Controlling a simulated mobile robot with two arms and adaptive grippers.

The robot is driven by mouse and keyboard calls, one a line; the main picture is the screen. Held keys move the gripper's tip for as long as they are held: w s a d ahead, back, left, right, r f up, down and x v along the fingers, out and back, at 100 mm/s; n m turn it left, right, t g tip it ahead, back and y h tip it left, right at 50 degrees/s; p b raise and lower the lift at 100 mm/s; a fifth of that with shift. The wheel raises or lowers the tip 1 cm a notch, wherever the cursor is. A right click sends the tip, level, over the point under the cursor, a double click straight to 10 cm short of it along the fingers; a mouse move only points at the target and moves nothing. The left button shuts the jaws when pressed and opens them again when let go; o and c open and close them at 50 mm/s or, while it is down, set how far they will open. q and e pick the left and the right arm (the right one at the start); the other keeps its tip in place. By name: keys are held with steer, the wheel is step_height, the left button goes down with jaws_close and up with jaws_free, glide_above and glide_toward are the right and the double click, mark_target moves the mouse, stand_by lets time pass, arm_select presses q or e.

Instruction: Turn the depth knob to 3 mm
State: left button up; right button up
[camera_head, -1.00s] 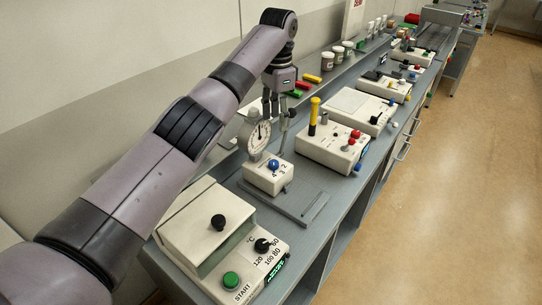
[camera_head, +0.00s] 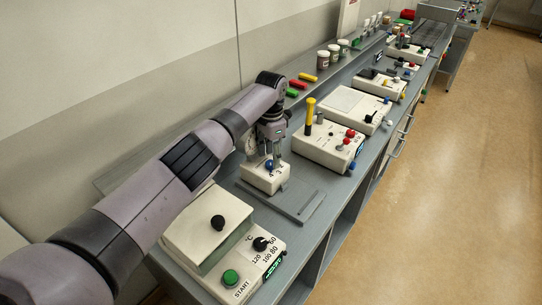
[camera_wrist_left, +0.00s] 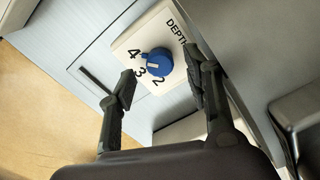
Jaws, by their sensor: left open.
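A small cream box carries the blue depth knob (camera_head: 270,165), with the word DEPTH and the numbers 4, 3 and 2 around it. In the left wrist view the knob (camera_wrist_left: 156,63) has a pale mark on its top; I cannot tell exactly which number it points to. My left gripper (camera_head: 273,157) is over the box from above, partly hiding it. In the left wrist view its fingers (camera_wrist_left: 160,76) are open, one on each side of the knob's near edge, and not visibly gripping it. My right gripper is not seen.
A heater box with a green START button (camera_head: 231,278) and a black dial (camera_head: 262,244) stands in front. A box with a yellow-handled post (camera_head: 311,110) and red knobs stands behind. A grey rail plate (camera_head: 300,205) lies beside the depth box. Floor on the right is clear.

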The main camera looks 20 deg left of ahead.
arm_select(q)
steer(key=shift+f, duration=1.1)
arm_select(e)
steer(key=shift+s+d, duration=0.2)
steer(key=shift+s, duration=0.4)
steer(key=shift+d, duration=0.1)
arm_select(q)
steer(key=shift+c, duration=0.6)
steer(key=shift+c, duration=0.6)
jaws_close()
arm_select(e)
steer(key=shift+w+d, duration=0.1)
